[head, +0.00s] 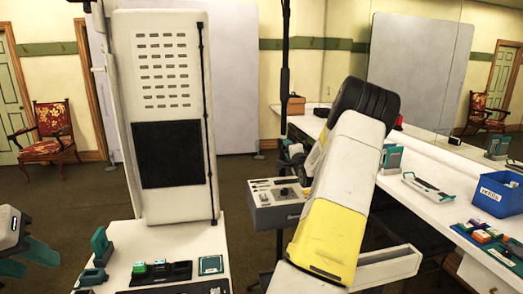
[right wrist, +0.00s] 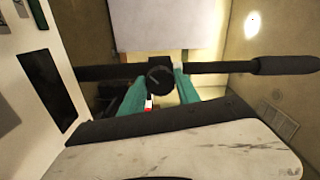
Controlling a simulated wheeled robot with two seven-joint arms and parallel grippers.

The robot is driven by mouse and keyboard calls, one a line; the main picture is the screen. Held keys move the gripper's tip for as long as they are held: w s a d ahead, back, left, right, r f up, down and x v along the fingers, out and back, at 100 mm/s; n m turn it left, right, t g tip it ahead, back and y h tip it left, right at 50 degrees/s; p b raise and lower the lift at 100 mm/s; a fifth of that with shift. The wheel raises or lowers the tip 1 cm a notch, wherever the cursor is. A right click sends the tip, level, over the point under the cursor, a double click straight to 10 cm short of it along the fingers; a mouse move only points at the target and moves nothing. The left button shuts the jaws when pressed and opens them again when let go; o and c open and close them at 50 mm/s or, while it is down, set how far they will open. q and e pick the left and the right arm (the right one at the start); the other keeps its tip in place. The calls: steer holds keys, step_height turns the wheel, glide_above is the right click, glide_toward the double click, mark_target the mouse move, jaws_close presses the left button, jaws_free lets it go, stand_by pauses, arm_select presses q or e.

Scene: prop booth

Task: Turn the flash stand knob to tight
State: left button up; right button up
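The flash stand is a thin black upright pole (head: 285,70) in the middle of the head view; it crosses the right wrist view as a black bar (right wrist: 220,67). Its round black knob (right wrist: 160,76) faces the right wrist camera. My right gripper (right wrist: 161,74) has one teal fingertip on each side of the knob, with no clear gap at either side. My left gripper (head: 30,262) is at the left edge, open and empty, far from the stand.
A tall white panelled cabinet (head: 167,200) stands left of the pole on a white table. A grey control box (head: 277,203) is close beside my right arm. A white counter (head: 440,185) with a blue bin (head: 497,195) runs along the right.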

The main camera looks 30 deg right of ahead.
steer(key=o, duration=0.4)
steer(key=shift+c, duration=0.2)
steer(key=v, duration=0.8)
steer(key=s+a+r+n+g+y, duration=0.1)
steer(key=a+r+n+g, duration=0.15)
steer(key=a, duration=0.45)
steer(key=s+a+r+n+g+y, duration=0.15)
steer(key=a+n, duration=0.25)
steer(key=a, duration=0.4)
steer(key=a+r+n+g, duration=0.1)
steer(key=a+r+n, duration=0.2)
steer(key=a, duration=0.4)
steer(key=s+a+n+g+y, duration=0.2)
steer(key=s+a+n, duration=0.3)
steer(key=s+a, duration=0.4)
steer(key=s+a+f+n+g+y, duration=0.1)
steer(key=s+a+n+g+y, duration=0.2)
steer(key=s+a, duration=0.7)
steer(key=s+n+g, duration=0.1)
steer(key=s+n, duration=0.1)
steer(key=s, duration=0.3)
steer(key=shift+s+a+f, duration=0.25)
steer(key=shift+s, duration=0.05)
